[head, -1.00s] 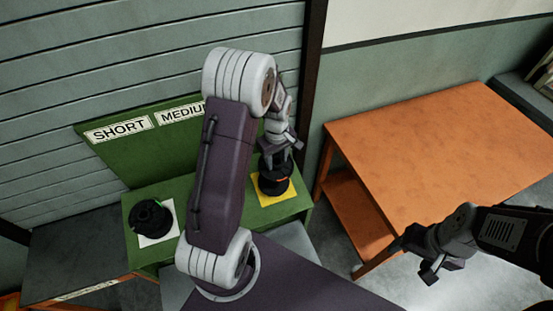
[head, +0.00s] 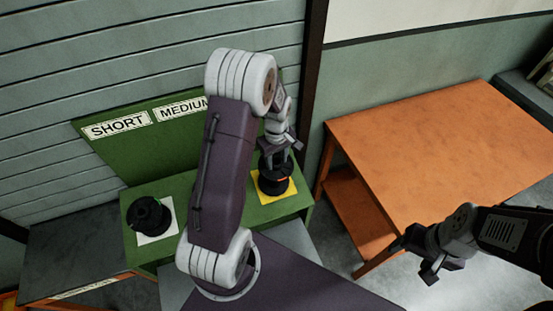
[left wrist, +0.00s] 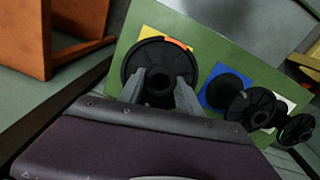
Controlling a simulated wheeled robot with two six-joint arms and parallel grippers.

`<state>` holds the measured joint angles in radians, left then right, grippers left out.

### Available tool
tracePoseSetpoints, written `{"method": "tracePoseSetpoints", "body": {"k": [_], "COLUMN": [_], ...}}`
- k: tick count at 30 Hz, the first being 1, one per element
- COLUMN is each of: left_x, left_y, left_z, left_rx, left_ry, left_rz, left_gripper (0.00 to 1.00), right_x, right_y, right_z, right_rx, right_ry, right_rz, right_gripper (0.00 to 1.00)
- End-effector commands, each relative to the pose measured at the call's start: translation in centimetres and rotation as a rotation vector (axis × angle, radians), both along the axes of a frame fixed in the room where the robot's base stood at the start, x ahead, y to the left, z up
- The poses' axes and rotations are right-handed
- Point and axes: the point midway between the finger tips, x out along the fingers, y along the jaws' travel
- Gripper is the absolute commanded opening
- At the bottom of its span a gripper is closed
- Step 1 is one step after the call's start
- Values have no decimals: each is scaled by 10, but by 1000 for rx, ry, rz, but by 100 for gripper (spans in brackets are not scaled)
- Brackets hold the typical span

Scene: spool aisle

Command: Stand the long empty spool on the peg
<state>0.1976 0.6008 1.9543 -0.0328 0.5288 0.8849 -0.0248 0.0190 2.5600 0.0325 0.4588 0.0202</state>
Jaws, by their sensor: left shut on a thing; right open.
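My left gripper (head: 278,153) is over the yellow square on the green stand, shut on a black spool (head: 274,184). In the left wrist view, the gripper's fingers (left wrist: 162,92) are on either side of the hub of this spool (left wrist: 132,66), which has an orange mark on its rim. The spool is upright over the yellow square (left wrist: 148,33). Any peg is hidden, and I cannot tell whether the spool rests on the square or hangs just above it. My right gripper (head: 416,265) is open and empty at the lower right, away from the stand.
The green stand (head: 190,185) has a back panel labelled SHORT and MEDIUM; my arm hides the rest. A black spool (head: 147,214) is on a white square. In the wrist view, another spool (left wrist: 226,91) is on a blue square. An orange table (head: 440,150), bare on top, stands to the right.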

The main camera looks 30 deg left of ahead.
Motion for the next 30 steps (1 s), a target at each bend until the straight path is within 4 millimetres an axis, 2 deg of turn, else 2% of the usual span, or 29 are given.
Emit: {"method": "tracePoseSetpoints", "body": {"k": [5, 6, 8, 19, 30], "left_x": [1, 1, 1, 1, -3], "left_y": [1, 1, 1, 1, -1], "left_z": [-5, -4, -4, 1, 74], "left_rx": [0, 0, 0, 1, 1], "left_ry": [-1, -1, -1, -3, -5], "left_rz": [0, 0, 0, 0, 0], "left_gripper": [0, 49, 66, 66, 66], "right_x": [0, 0, 0, 0, 0], "right_y": [0, 0, 0, 0, 0], "right_z": [-4, -3, -3, -5, -17], "right_rx": [0, 0, 0, 0, 0], "right_ry": [0, 0, 0, 0, 0], "right_rz": [0, 0, 0, 0, 0], "right_gripper": [67, 67, 67, 67, 67]}}
